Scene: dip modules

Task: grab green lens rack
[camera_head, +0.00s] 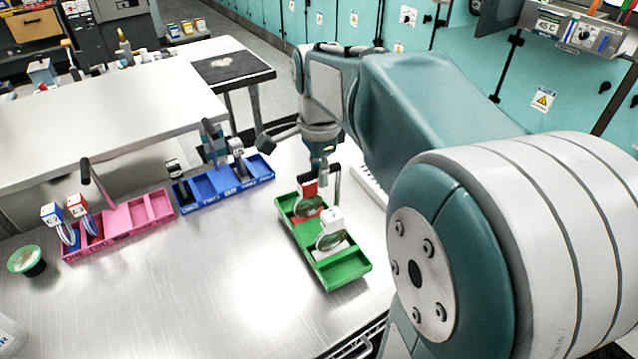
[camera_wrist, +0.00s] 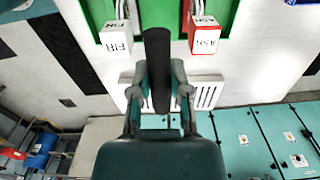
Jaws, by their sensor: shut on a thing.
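The green lens rack (camera_head: 345,271) is at the right part of the metal table, under my gripper. It holds a red-and-white lens module (camera_head: 307,190) and a white lens module (camera_head: 331,222), each with a round lens. My gripper (camera_head: 322,176) is above the rack's far part, shut on the rack's dark handle. In the wrist view, the fingers (camera_wrist: 160,92) close on the dark upright handle (camera_wrist: 157,62), between the white module marked FIR (camera_wrist: 116,40) and the red one marked ASH (camera_wrist: 205,38). I cannot tell whether the rack touches the table.
A blue rack (camera_head: 228,187) stands left of the green one, and a pink rack (camera_head: 122,218) with lens modules further left. A green-topped round object (camera_head: 27,261) sits at far left. The front middle of the metal table (camera_head: 205,285) is clear.

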